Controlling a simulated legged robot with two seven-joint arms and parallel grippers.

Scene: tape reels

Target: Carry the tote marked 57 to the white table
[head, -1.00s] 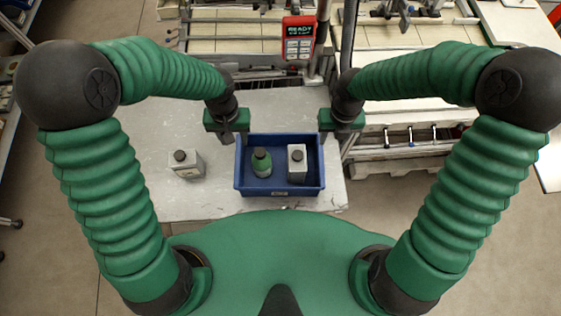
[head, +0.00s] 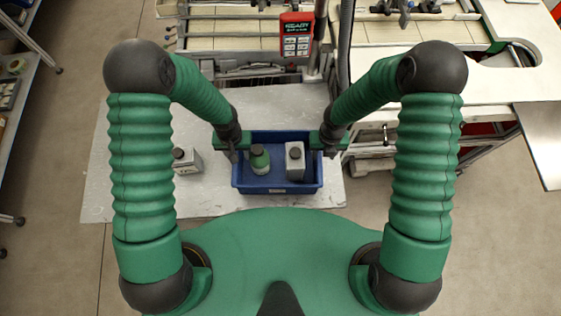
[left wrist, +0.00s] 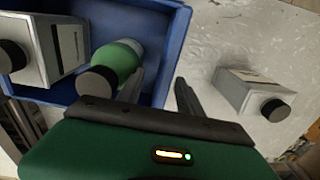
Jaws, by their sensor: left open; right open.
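A blue tote (head: 277,188) stands on a pale, scuffed surface in front of me, holding a green bottle (head: 260,160) and a grey-white, black-capped container (head: 295,160). Its front label is too small to read. My left gripper (head: 233,154) is open at the tote's left wall. In the left wrist view its fingers (left wrist: 162,92) lie either side of the tote's wall (left wrist: 172,52), one inside and one outside. My right gripper (head: 328,150) is open at the right wall; whether its fingers straddle that wall is unclear.
Another grey-white container (head: 187,160) stands left of the tote on the pale surface (head: 130,180). Behind are a frame with a red keypad device (head: 296,36) and a hose. A white tabletop (head: 520,85) is at the right. Shelving stands at far left.

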